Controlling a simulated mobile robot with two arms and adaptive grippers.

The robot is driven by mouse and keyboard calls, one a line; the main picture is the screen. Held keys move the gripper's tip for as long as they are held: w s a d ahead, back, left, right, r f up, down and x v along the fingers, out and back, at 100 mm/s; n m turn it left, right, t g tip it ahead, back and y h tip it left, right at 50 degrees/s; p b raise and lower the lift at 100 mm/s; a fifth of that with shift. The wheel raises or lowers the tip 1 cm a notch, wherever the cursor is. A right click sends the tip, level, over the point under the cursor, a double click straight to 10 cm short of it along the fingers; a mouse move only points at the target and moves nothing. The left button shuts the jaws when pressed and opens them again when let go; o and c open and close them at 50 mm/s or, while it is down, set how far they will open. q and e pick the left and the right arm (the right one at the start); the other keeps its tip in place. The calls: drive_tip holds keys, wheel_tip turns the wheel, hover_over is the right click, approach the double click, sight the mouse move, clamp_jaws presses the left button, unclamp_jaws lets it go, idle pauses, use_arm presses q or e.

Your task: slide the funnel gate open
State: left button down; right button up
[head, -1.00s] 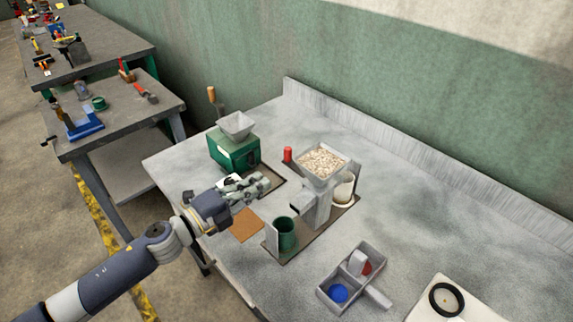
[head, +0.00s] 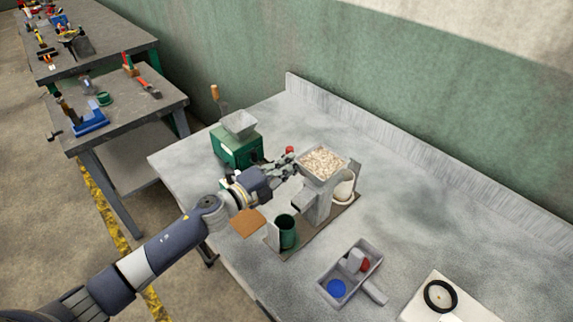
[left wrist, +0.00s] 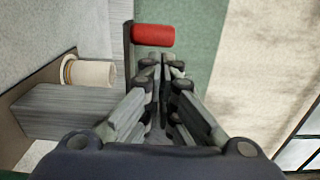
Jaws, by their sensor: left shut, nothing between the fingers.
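The grey funnel (head: 338,174) full of pale grain stands on its base at the middle of the bench. A red handle (head: 289,149) shows at its left; in the left wrist view the red handle (left wrist: 153,35) sticks out sideways from a thin dark plate (left wrist: 128,50), which I take to be the gate. My left gripper (head: 289,160) is beside the funnel, close to the handle. In the left wrist view its fingertips (left wrist: 160,62) are together and empty, just below the handle. I cannot tell whether they touch it. My right gripper is not in view.
A dark green cup (head: 287,232) stands on the funnel's base, with a cream vessel (head: 344,188) at the right. A green grinder (head: 236,148) is behind my left arm. A grey divided tray (head: 350,272) sits in front. The right rear of the bench is clear.

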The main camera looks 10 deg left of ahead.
sight(287, 153)
use_arm(q)
drive_tip(key=w+a, duration=0.1)
drive_tip(key=w+a+b, duration=0.1)
drive_tip(key=a, duration=0.1)
drive_tip(key=shift+a, duration=0.15)
idle(0.4)
